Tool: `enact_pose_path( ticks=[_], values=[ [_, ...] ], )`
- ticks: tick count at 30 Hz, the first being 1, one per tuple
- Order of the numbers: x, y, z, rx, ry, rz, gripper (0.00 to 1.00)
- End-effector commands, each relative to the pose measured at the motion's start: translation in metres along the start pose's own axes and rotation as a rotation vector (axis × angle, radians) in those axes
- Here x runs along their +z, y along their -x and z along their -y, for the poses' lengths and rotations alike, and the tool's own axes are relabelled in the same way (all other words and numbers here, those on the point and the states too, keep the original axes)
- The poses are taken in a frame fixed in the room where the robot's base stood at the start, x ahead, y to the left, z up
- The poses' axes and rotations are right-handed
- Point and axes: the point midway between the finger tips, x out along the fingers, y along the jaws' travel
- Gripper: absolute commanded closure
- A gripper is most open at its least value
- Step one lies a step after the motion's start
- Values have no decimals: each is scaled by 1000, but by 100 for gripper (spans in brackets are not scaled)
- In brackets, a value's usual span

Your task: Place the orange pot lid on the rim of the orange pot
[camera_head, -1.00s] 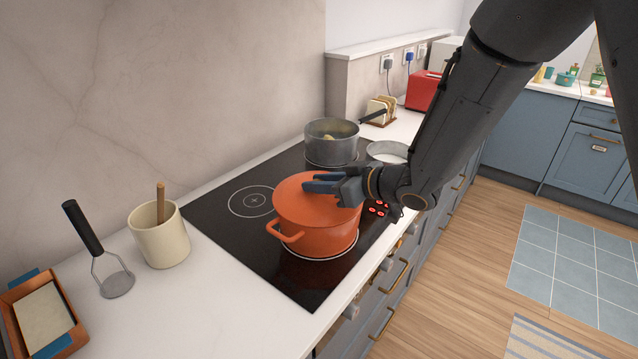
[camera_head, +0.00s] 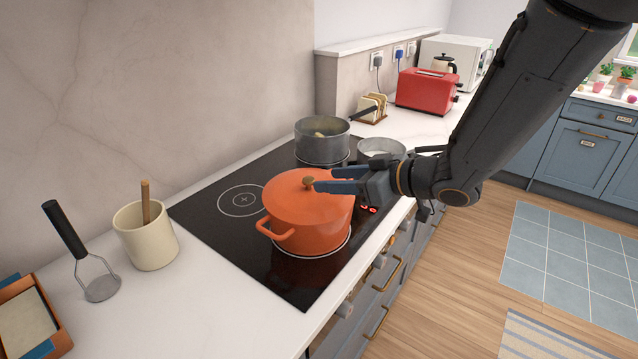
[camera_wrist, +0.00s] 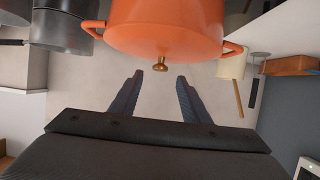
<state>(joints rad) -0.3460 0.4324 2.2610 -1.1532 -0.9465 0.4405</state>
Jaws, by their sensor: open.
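The orange pot (camera_head: 312,238) stands on a front ring of the black hob, one side handle facing the front left. The orange pot lid (camera_head: 285,195) lies on top of it, looking level on the rim, with its brass knob (camera_head: 309,182) upright. In the wrist view the orange pot (camera_wrist: 165,30) is at the top, the knob (camera_wrist: 160,67) between the fingertip lines. My gripper (camera_head: 322,180) is open and holds nothing; its fingers are just right of the knob and above the lid. My gripper also shows in the wrist view (camera_wrist: 159,76). The lid's far right edge is partly hidden.
A grey pot (camera_head: 322,145) stands behind on the hob (camera_head: 205,210), with another grey pan (camera_head: 382,147) to its right. A cream utensil crock (camera_head: 147,238) and a masher (camera_head: 100,285) are at the left. The counter in front is clear.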

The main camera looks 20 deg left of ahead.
Motion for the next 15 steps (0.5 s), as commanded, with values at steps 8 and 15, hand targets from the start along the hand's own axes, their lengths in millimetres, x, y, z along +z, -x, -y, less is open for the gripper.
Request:
enact_pose_path(
  ticks=[8,15],
  values=[
    [0,37,0,1,0,0,57],
    [0,42,0,0,0,1,57]
  ],
)
